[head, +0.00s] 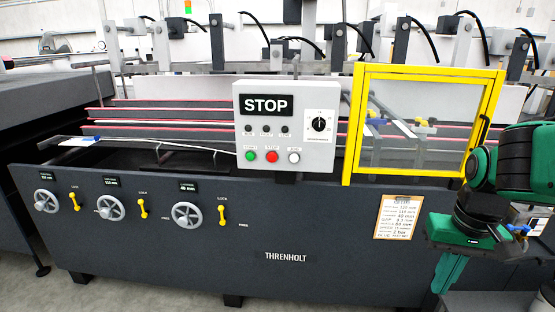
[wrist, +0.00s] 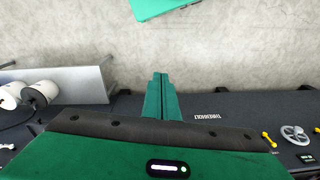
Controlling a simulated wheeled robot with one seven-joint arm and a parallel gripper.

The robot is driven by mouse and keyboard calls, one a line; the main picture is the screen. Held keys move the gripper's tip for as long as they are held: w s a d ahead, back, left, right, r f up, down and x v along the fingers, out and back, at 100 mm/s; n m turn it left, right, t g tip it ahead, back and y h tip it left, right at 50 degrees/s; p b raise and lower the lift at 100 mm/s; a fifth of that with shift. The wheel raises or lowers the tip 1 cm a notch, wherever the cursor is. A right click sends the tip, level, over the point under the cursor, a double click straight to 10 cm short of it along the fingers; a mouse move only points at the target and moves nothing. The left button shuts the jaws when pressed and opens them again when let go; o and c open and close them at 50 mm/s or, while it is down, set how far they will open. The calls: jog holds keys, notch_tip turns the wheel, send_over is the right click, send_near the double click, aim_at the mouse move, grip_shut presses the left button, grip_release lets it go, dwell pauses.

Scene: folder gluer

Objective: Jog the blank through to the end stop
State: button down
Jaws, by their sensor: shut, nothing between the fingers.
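The control panel (head: 288,128) stands at the machine's front with a black display reading STOP (head: 266,105). Below it are a green button (head: 250,155), a red button (head: 272,156), a white button (head: 294,157) that seems labelled JOG, and a black rotary knob (head: 319,124). I cannot make out the blank or the end stop for certain among the belts and rails. My gripper (head: 446,278) points down at the lower right, well away from the panel. In the wrist view its green fingers (wrist: 160,80) are together and empty.
A yellow-framed clear guard (head: 421,125) covers the machine right of the panel. Below are handwheels (head: 187,214), yellow lock levers (head: 221,215) and a clipboard sheet (head: 398,217). Red-edged belts (head: 170,125) run behind.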

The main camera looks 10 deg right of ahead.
jog(key=w+a+f+n+t+y, duration=0.1)
jog(key=w+a+n+t, duration=0.25)
jog(key=w, duration=0.75)
jog(key=w+a+f+n+t+y, duration=0.2)
jog(key=w+a, duration=0.3)
jog(key=w, duration=0.7)
jog(key=w+a+r+m+t+y, duration=0.1)
jog(key=w+a+r+t+y, duration=0.1)
jog(key=w, duration=0.7)
jog(key=w+a+r+m+t+y, duration=0.1)
jog(key=w+a+r+t+y, duration=0.1)
jog(key=w+a+r+t, duration=0.2)
jog(key=shift+w+a+t, duration=1.25)
jog(key=shift+w+a, duration=0.75)
jog(key=shift+w, duration=0.65)
jog(key=shift+r, duration=0.1)
send_near(294, 159)
jog(key=shift+w+a+f, duration=0.25)
jog(key=shift+w+a, duration=0.45)
jog(key=shift+a, duration=0.05)
jog(key=shift+w+a+f, duration=0.25)
jog(key=shift+w+a, duration=0.45)
jog(key=shift+a, duration=0.05)
jog(key=shift+w+a+f, duration=0.3)
jog(key=shift+w+a, duration=0.4)
jog(key=shift+a, duration=0.1)
jog(key=shift+w, duration=0.1)
jog(key=shift+w+d+r, duration=0.1)
jog(key=shift+w+d, duration=0.05)
jog(key=shift+w, duration=0.05)
